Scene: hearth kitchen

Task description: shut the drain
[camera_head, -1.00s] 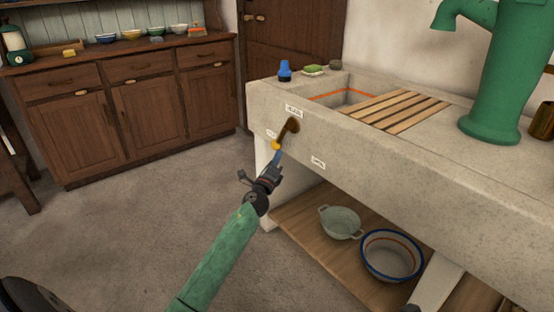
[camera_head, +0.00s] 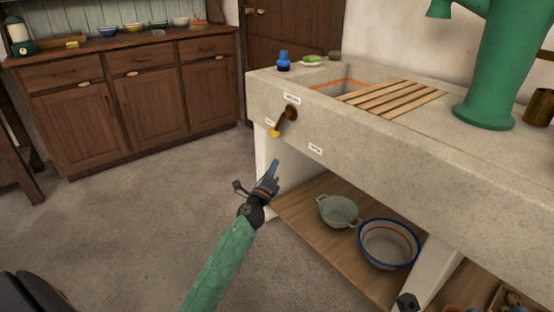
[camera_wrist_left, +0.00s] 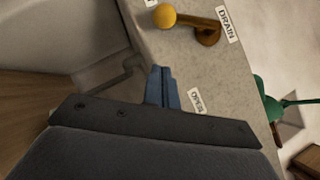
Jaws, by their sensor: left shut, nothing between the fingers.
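The drain lever (camera_head: 286,118) is a brown handle with a yellow knob (camera_head: 275,132), fixed to the front of the stone sink (camera_head: 400,165). It slants down and left from its pivot below the DRAIN label (camera_head: 292,99). The knob is close to a small left label (camera_head: 269,122), too small to read. The OPEN label (camera_head: 315,149) is lower right of the lever. My left gripper (camera_head: 275,168) is shut and empty, below the knob and apart from it. In the left wrist view its blue fingers (camera_wrist_left: 161,88) are together, with the knob (camera_wrist_left: 165,16) beyond them.
A wooden shelf (camera_head: 300,200) under the sink holds a pale colander (camera_head: 339,211) and a blue-rimmed basin (camera_head: 389,243). A slatted rack (camera_head: 395,101) and green pump (camera_head: 487,70) are on top. The floor (camera_head: 150,220) to the left is clear.

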